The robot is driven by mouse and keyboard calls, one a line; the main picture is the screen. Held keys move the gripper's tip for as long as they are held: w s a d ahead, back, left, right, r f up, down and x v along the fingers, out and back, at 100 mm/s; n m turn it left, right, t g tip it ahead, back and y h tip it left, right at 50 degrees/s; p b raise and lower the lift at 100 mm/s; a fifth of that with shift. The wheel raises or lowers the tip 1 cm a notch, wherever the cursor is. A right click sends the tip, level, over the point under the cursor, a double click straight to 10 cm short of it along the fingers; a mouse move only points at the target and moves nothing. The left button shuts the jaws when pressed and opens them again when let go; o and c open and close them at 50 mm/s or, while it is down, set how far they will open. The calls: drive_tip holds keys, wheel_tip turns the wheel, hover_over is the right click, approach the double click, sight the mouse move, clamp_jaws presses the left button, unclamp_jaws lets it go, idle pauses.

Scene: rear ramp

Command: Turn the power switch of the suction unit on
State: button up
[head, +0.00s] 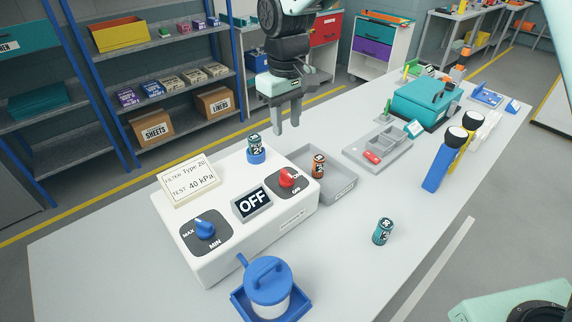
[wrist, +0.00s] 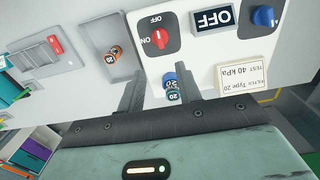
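The suction unit (head: 225,262) is a white box at the near end of the table. Its display (head: 252,204) reads OFF, and so does the display in the wrist view (wrist: 211,18). The power switch is a red knob (head: 288,177) on a dark plate with ON and OFF marks; in the wrist view the red knob (wrist: 160,38) lies beyond my fingertips. A blue MAX/MIN knob (head: 205,229) sits nearer. My gripper (head: 286,125) is open and empty, above the unit's far side, apart from the red knob.
A teal-and-black cartridge (head: 254,145) stands in a blue seat on the unit, close to my fingers. A grey tray (head: 338,186) with an orange cartridge (head: 318,166) is beside the unit.

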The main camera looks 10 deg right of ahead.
sight(286, 172)
wheel_tip(286, 172, down, 15)
drive_tip(key=p, duration=0.4)
drive_tip(key=shift+r, duration=0.15)
clamp_jaws()
